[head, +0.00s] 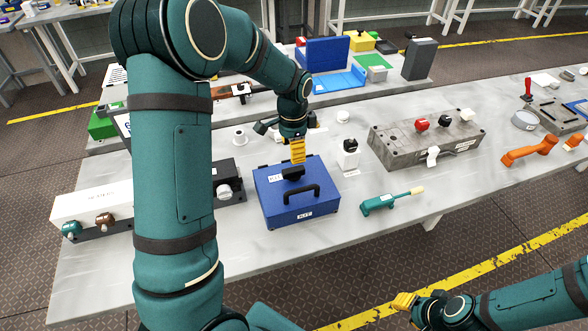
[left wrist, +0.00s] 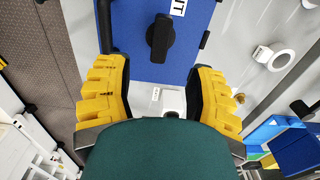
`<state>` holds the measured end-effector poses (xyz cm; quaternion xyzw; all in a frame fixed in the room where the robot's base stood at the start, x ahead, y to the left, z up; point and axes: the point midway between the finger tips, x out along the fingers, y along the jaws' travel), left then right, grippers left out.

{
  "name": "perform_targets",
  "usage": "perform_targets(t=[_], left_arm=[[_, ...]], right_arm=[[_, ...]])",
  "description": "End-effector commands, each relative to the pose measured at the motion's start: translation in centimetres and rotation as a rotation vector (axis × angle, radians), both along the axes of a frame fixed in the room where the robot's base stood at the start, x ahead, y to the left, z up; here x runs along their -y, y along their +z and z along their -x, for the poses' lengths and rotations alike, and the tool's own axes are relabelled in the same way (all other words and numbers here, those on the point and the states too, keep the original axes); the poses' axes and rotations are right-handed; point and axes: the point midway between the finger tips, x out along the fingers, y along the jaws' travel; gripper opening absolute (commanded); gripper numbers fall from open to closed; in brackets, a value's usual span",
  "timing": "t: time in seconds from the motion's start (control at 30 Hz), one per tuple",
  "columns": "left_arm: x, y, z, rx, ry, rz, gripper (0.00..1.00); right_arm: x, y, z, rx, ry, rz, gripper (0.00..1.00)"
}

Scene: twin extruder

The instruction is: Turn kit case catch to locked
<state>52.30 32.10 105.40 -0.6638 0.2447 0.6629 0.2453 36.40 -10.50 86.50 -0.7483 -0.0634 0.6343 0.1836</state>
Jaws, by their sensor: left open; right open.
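In the left wrist view the catch (left wrist: 160,38) lies on the blue lid (left wrist: 127,40), ahead of and between my spread yellow fingers. My left gripper (head: 297,150) is open and empty above the far edge of the case, apart from the catch as far as I can tell. My right gripper (head: 405,302) is open, off the table's front edge.
A black box with a round knob (head: 224,191) stands close left of the case. A white post with a black knob (head: 348,155) stands behind right. A green tool (head: 391,200) and a grey block with knobs (head: 425,138) are to the right. The table's front strip is clear.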

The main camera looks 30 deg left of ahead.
Motion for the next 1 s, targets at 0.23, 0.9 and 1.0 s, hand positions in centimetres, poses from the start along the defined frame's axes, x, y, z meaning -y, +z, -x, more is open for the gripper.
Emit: perform_targets(t=[0.23, 0.9, 1.0], left_arm=[[0.0, -5.1, 0.1, -0.004, 0.001, 0.000, 0.55], [0.0, -8.9, 0.0, 0.000, 0.001, 0.000, 0.55], [0.0, -8.9, 0.0, 0.000, 0.001, 0.000, 0.26]], right_arm=[[0.0, -0.4, 0.0, 0.001, 0.000, 0.001, 0.34], [0.0, -0.6, 0.0, 0.001, 0.000, 0.001, 0.34], [0.0, -0.6, 0.0, 0.001, 0.000, 0.001, 0.34]])
